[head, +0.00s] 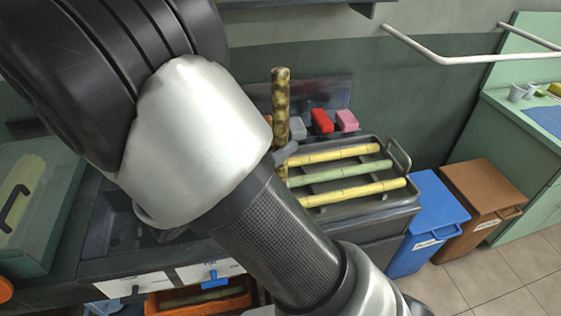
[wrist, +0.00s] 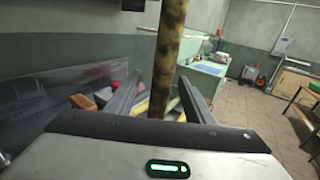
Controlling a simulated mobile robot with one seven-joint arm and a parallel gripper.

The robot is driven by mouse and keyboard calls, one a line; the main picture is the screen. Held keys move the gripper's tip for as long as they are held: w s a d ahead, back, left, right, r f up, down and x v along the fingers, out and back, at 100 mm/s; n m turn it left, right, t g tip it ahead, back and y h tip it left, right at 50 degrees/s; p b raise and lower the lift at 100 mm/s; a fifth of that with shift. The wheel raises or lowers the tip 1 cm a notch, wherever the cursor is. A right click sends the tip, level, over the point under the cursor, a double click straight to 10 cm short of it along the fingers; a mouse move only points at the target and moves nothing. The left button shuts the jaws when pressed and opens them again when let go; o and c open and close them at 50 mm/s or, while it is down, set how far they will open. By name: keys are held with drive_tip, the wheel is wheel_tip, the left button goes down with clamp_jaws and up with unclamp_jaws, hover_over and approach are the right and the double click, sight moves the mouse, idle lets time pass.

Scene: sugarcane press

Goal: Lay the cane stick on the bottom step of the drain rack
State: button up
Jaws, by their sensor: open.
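A mottled brown-yellow cane stick (head: 281,96) stands upright at the left end of the drain rack. In the wrist view the cane stick (wrist: 168,50) rises between the two fingers of my gripper (wrist: 160,84). The fingers are open, with gaps showing beside the stick; where its lower end rests is hidden. In the head view my arm covers most of the gripper, and only a grey finger part shows by the stick. The dark drain rack (head: 399,147) holds a yellow stick (head: 340,154), a green stick (head: 340,172) and another yellow stick (head: 355,192), lying crosswise. I cannot tell which step is bottom.
Red (head: 321,121) and pink (head: 346,120) blocks stand behind the rack. A blue bin (head: 433,212) and a brown bin (head: 484,195) stand right of it. A white rail (head: 450,59) juts from the wall above. An orange crate (head: 200,299) sits below the counter.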

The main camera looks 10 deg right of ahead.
drive_tip(key=x, duration=0.6)
drive_tip(key=shift+r, duration=0.2)
drive_tip(key=shift+s+d, duration=0.1)
drive_tip(key=shift+s, duration=0.05)
clamp_jaws()
